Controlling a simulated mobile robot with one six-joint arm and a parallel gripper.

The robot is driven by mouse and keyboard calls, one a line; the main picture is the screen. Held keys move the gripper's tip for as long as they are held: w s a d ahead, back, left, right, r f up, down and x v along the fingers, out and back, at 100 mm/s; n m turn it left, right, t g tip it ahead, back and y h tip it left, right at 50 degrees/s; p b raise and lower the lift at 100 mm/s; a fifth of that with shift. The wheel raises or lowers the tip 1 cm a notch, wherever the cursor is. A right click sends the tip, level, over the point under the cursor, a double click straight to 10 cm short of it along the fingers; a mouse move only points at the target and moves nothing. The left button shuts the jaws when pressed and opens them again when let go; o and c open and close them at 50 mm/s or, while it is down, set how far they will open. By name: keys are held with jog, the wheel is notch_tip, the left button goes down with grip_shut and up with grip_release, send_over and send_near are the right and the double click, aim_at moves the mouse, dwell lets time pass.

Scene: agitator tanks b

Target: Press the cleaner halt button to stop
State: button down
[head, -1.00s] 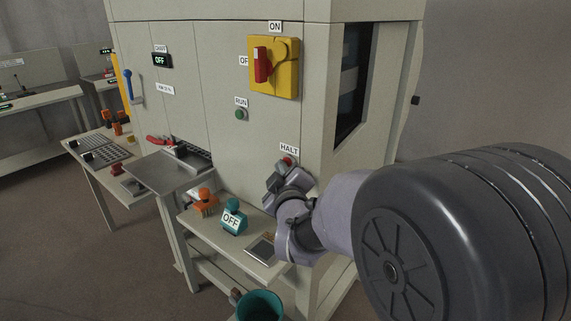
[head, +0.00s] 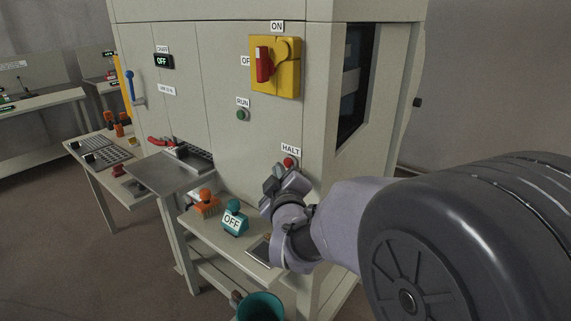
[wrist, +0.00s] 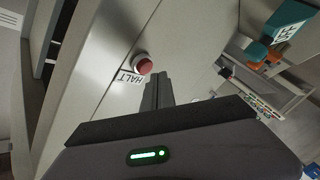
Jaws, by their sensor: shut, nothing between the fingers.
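The red HALT button (head: 289,162) sits on the front panel of the beige cabinet (head: 215,60), just under its white HALT label (head: 291,149). My gripper (head: 278,172) is shut and empty, just below and in front of the button, and looks apart from it. In the wrist view the red button (wrist: 144,66) is beside the HALT label (wrist: 127,80). The tips of my shut gripper (wrist: 158,80) point close beside it.
A green RUN button (head: 242,115) and a yellow switch with a red handle (head: 275,66) are higher on the panel. Below, a shelf (head: 240,246) holds a teal OFF block (head: 235,220) and an orange item (head: 206,203). A teal bucket (head: 261,306) stands lower.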

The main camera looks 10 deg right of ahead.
jog(key=s+a+b, duration=0.1)
jog(key=s+a, duration=0.2)
jog(key=shift+s+a, duration=0.25)
dwell(0.6)
jog(key=s+d+f+m+g, duration=0.2)
jog(key=s+m+g, duration=0.1)
jog(key=s, duration=0.7)
jog(key=s+d+f+m+g+y, duration=0.1)
jog(key=s+d+f+m+g, duration=0.2)
jog(key=s+m, duration=0.3)
jog(key=s+d+f+m+g, duration=0.2)
jog(key=s+m+g, duration=0.3)
jog(key=s, duration=1)
jog(key=shift+s+d+f+y, duration=0.2)
jog(key=shift+s+d+y, duration=0.1)
jog(key=shift+s, duration=0.05)
